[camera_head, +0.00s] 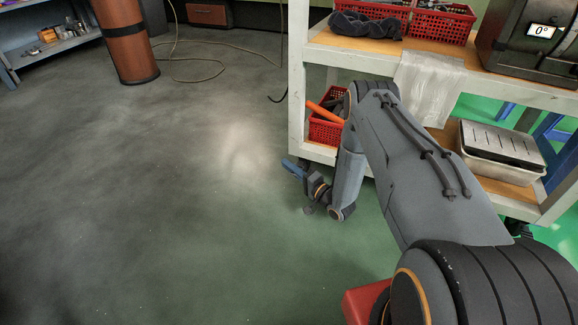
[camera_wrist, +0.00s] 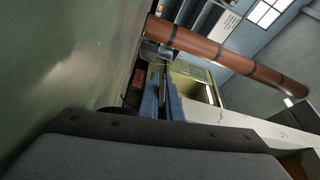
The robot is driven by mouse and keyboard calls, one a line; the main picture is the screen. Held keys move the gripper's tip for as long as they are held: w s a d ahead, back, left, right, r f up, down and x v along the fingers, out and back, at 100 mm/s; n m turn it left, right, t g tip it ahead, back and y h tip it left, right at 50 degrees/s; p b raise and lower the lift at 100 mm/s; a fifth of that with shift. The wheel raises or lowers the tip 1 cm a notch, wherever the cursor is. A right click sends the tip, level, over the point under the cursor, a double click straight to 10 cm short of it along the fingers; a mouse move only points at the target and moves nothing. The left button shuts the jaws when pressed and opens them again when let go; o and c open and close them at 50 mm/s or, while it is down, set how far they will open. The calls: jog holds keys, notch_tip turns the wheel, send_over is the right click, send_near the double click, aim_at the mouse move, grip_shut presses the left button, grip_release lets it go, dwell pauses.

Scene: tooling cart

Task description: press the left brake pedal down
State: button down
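The white-framed cart (camera_head: 296,75) stands at the right of the head view. I cannot make out the left brake pedal in either view. The foot of the cart's near left leg is partly hidden by my arm. My gripper (camera_head: 293,168) is low, just left of that leg, with blue fingers pointing left and slightly up in the picture. In the wrist view my blue fingers (camera_wrist: 161,98) lie close side by side with a narrow dark strip between them. No held thing shows. I cannot tell whether they are fully shut.
The cart carries red baskets (camera_head: 442,22), a dark device with a display (camera_head: 545,31) and a metal box (camera_head: 500,167). A red basket with tools (camera_head: 322,131) sits on the lower shelf. A brown column (camera_head: 128,45) and a cable (camera_head: 200,77) lie beyond. The floor at left is clear.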

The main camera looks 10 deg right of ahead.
jog(key=c, duration=2)
grip_release()
